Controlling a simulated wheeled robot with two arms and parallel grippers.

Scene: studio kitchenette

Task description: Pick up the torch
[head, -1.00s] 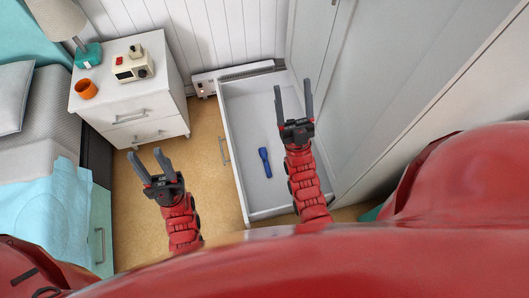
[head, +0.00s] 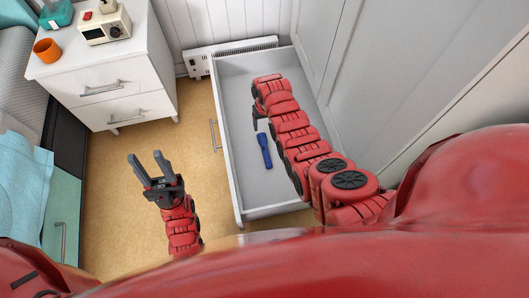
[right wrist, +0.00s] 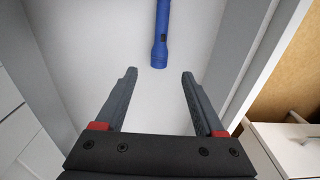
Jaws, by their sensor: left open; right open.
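The blue torch (head: 265,152) lies on the floor of the open white drawer (head: 233,178). In the right wrist view, the torch (right wrist: 161,35) is at the top centre, with its near end just beyond the gap between the fingertips. My right gripper (right wrist: 158,72) is open and empty over the drawer, apart from the torch. In the head view, my right arm covers most of this gripper. My left gripper (head: 145,158) is open and empty over the floor, left of the drawer.
A white bedside cabinet (head: 110,75) stands at the upper left, with an orange cup (head: 47,50) and a clock radio (head: 104,26) on top. A heater (head: 230,52) is behind the drawer. A wardrobe front (head: 410,60) rises at the right.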

